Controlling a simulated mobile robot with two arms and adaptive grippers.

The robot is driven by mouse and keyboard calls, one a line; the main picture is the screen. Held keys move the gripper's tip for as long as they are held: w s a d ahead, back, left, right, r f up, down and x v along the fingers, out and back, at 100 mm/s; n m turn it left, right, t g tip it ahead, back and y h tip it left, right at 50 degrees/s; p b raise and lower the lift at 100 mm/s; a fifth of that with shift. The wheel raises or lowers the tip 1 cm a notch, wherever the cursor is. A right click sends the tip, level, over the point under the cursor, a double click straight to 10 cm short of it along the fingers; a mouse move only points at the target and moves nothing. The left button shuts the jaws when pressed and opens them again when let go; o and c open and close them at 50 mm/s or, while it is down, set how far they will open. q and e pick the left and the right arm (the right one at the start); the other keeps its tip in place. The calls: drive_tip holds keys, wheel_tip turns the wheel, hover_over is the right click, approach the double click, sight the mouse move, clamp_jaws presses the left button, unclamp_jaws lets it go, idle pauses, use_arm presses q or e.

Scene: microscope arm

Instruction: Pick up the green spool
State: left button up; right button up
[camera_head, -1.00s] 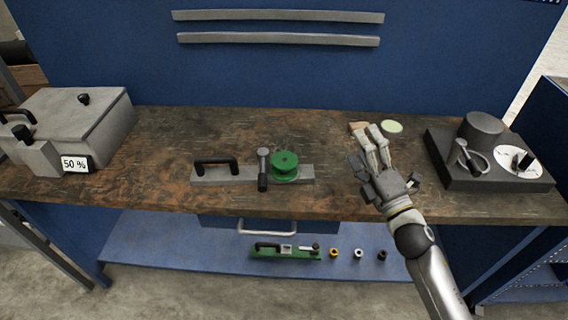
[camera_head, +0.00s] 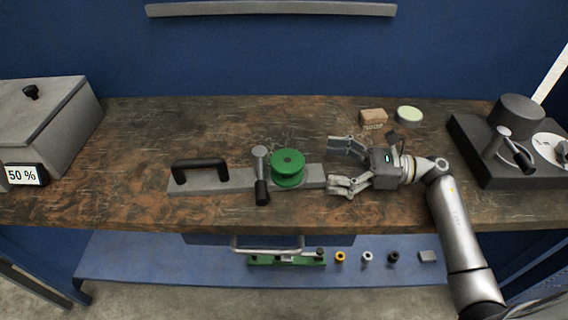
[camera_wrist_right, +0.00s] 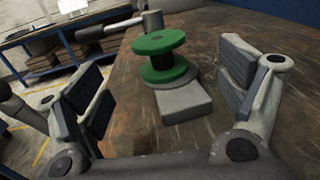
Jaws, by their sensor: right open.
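The green spool (camera_head: 288,167) stands upright on the right part of a grey metal bar fixture (camera_head: 222,182) on the bench. My right gripper (camera_head: 337,166) is open and empty, just right of the spool, with its fingers pointing left towards it. In the right wrist view the green spool (camera_wrist_right: 160,56) shows ahead, between the two spread fingers and apart from them. The bar's grey end block (camera_wrist_right: 184,101) lies below and in front of it. My left gripper is not in view.
A lever with a black grip (camera_head: 261,176) stands directly left of the spool, and a black handle (camera_head: 200,168) is further left. A wooden block (camera_head: 373,117) and pale round disc (camera_head: 409,115) lie behind the gripper. A dark device (camera_head: 486,160) stands at right; a grey box (camera_head: 45,122) at left.

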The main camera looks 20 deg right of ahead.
sight(286, 159)
drive_tip(key=x, duration=0.2)
drive_tip(key=p+x, duration=0.1)
drive_tip(key=x, duration=0.1)
drive_tip(key=shift+s+a+r, duration=0.1)
drive_tip(key=shift+a+r, duration=0.05)
drive_tip(key=shift+r, duration=0.1)
drive_tip(key=shift+a, duration=0.3)
drive_tip(key=p+x, duration=0.2)
drive_tip(key=x, duration=0.3)
drive_tip(key=shift+w+a+f, duration=0.1)
drive_tip(key=shift+w+a, duration=0.1)
drive_tip(key=shift+w, duration=0.1)
drive_tip(key=shift+s, duration=0.1)
drive_tip(key=shift+c, duration=0.5)
drive_tip(key=c, duration=1)
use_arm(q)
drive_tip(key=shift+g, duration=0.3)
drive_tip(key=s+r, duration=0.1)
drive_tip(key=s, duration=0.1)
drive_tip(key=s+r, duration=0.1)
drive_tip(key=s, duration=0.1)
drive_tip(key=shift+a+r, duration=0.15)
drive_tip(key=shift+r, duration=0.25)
use_arm(e)
drive_tip(key=shift+c, duration=0.3)
